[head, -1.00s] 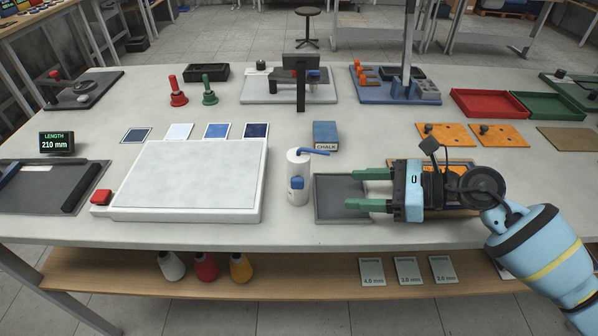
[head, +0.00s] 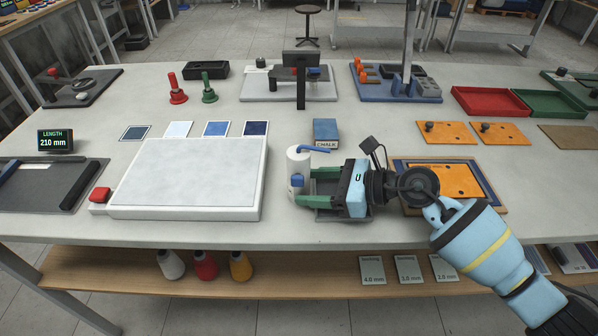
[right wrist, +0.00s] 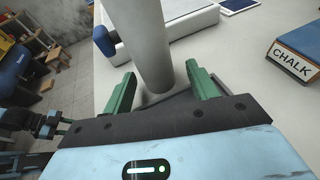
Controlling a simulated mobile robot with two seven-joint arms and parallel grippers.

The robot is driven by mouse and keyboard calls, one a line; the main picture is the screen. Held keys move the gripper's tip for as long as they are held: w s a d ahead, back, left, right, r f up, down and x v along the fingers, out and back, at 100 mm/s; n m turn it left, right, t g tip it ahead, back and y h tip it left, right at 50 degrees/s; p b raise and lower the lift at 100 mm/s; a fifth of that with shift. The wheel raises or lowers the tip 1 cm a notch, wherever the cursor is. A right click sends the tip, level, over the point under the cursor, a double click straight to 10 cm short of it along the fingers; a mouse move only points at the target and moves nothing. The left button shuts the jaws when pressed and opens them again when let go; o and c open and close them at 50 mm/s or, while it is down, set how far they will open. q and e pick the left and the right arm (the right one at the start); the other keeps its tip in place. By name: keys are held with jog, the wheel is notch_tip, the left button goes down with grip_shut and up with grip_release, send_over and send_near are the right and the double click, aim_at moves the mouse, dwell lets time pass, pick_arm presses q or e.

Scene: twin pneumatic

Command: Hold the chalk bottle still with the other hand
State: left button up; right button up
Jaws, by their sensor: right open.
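The white chalk bottle (head: 300,166), with a blue lever on top and a blue part on its side, stands upright on the table right of the white board. My right gripper (head: 306,187) is open, low over the table, pointing left at the bottle. In the right wrist view, the bottle's white body (right wrist: 150,45) rises at the mouth of the right gripper (right wrist: 162,78), between the lines of its two green fingers; I cannot tell whether they touch it. Dark and light-blue arm parts at that view's left edge seem to be my left arm; its jaws are unclear.
A blue box marked CHALK (head: 325,130) stands just behind the bottle. A dark grey tray (head: 335,216) lies under my right gripper. The white board (head: 190,180) is close on the left. An orange plate (head: 455,180) lies to the right.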

pick_arm(q)
jog(key=shift+s, duration=0.15)
pick_arm(e)
jog(key=shift+a, duration=0.1)
pick_arm(q)
jog(key=shift+s, duration=0.15)
pick_arm(e)
jog(key=c, duration=0.7)
pick_arm(q)
grip_shut()
jog(key=shift+w, duration=0.2)
jog(key=shift+s, duration=0.25)
dwell(0.6)
